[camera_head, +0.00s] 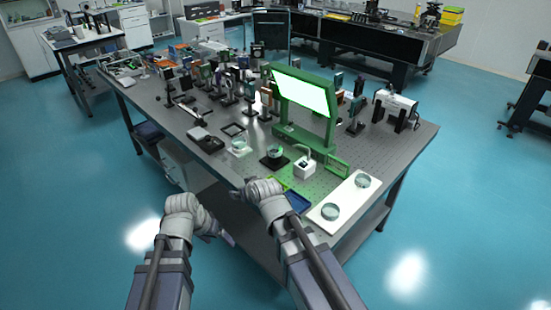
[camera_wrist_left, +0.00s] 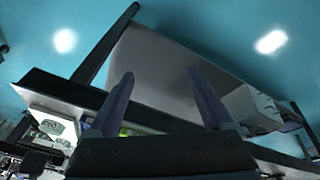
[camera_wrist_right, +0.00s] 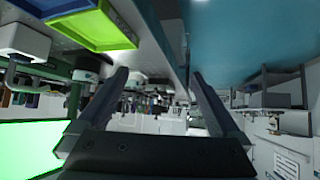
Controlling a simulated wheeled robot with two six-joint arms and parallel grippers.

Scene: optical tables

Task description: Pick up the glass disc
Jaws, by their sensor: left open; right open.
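Two round clear glass discs lie on a white board (camera_head: 346,199) at the table's front right: a nearer disc (camera_head: 330,212) and a farther disc (camera_head: 363,181). Another round glass piece (camera_head: 240,148) sits on a pale base left of the middle, and one more (camera_head: 275,153) is on a black base. I cannot tell which one the task means. My left gripper (camera_head: 229,239) is open and empty, in front of the table edge; its fingers also show in the left wrist view (camera_wrist_left: 162,85). My right gripper (camera_wrist_right: 158,78) is open and empty near the front edge, mostly hidden by its arm in the head view.
A green frame with a bright panel (camera_head: 303,95) stands behind the discs. A blue tray (camera_head: 297,201) and a small white device (camera_head: 304,168) are near the front edge. Several optical mounts crowd the table's back and left. Floor in front is clear.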

